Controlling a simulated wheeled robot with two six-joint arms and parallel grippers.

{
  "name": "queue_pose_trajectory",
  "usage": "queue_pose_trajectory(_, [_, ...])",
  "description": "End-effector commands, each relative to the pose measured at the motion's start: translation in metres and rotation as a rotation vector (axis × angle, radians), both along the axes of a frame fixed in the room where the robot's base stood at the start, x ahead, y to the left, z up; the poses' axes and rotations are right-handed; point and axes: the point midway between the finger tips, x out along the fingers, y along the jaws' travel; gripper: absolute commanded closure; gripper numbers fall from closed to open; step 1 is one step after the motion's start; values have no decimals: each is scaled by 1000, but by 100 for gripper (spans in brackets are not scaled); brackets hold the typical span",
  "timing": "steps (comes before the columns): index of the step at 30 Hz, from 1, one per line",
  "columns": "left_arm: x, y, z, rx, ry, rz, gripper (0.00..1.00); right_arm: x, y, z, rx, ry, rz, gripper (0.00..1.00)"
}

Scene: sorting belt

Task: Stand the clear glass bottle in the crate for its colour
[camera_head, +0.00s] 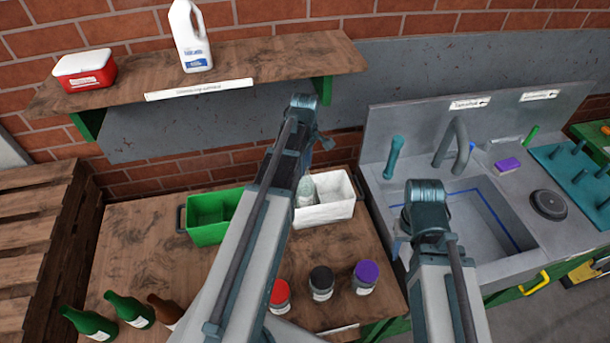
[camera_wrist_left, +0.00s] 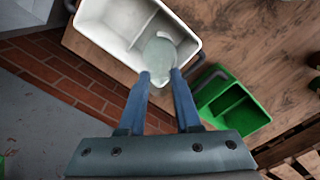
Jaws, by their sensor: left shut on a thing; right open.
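The clear glass bottle (camera_head: 305,190) is upright in the head view, within the outline of the white crate (camera_head: 335,212). The left wrist view shows the bottle (camera_wrist_left: 160,50) from above, between the fingertips of my left gripper (camera_wrist_left: 160,76), over one compartment of the white crate (camera_wrist_left: 110,45). My left gripper (camera_head: 308,168) is shut on it, partly hidden by my arm in the head view. I cannot tell whether the bottle's base touches the crate floor. My right gripper (camera_head: 398,246) is open in front of the sink, mostly hidden by its wrist.
A green crate (camera_head: 207,232) stands left of the white one. Red (camera_head: 280,297), black (camera_head: 321,284) and purple-lidded (camera_head: 365,277) jars stand at the front right. A shelf (camera_head: 270,58) overhangs behind.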

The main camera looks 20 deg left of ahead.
Motion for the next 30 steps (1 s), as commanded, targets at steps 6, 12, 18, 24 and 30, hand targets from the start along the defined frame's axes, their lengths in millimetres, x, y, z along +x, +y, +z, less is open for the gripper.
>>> queue_pose_trajectory(6, [0,0,-31,0,0,0,100,0,0,-31,-1,0,4,50])
queue_pose_trajectory(12, [0,0,-34,0,0,0,100,0,0,-34,-1,0,5,50])
queue_pose_trajectory(18, [0,0,-35,0,0,0,100,0,0,-35,-1,0,4,50])
queue_pose_trajectory(24, [0,0,-36,0,0,0,46,0,0,-36,-1,0,4,50])
queue_pose_trajectory(30, [0,0,-36,0,0,0,38,0,0,-36,-1,0,4,50])
